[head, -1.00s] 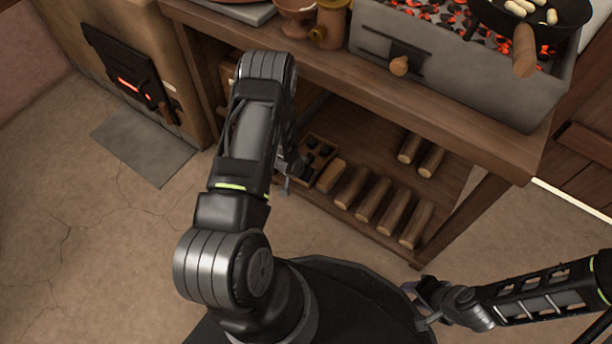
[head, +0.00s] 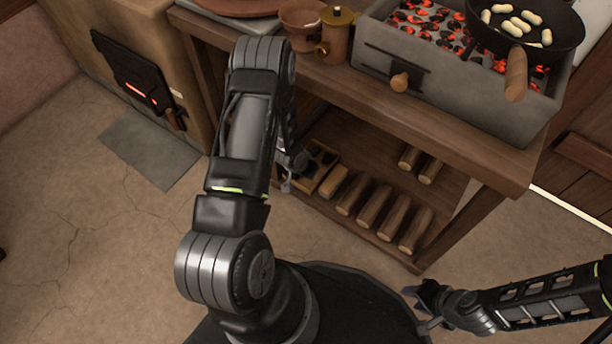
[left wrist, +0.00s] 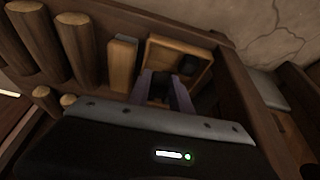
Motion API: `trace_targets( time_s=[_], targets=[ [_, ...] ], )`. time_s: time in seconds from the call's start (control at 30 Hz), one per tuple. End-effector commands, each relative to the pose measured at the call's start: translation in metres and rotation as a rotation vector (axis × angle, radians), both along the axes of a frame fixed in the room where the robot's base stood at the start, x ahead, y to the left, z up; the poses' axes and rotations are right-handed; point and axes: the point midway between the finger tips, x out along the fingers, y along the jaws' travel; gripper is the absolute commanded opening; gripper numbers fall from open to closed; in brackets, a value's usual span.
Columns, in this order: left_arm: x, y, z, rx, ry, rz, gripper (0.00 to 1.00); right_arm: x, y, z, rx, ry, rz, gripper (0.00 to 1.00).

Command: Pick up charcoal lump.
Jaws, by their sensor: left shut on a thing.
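A small wooden box (head: 333,158) with dark charcoal lumps (head: 329,157) stands on the lower shelf of the bench. My left arm reaches down to it, and my left gripper (head: 288,184) is mostly hidden behind the arm at the box's left side. In the left wrist view the two fingers (left wrist: 166,90) reach to the box (left wrist: 160,48) and are shut on a dark charcoal lump, hardly visible between them. Another charcoal lump (left wrist: 188,66) shows in the box beside the fingers. My right gripper (head: 420,308) is open and empty at the lower right, far from the box.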

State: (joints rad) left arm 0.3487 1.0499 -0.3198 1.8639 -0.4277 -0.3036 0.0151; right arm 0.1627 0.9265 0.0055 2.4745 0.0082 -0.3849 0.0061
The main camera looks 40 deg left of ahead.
Motion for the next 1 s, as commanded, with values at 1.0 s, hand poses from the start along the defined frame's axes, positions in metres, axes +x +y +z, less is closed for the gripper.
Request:
trace_targets(
  time_s=[1.0],
  targets=[
    [0.001, 0.000, 0.033, 0.001, -0.002, -0.001, 0.00, -0.003, 0.000, 0.014, 0.002, 0.008, 0.003, 0.36]
  ],
)
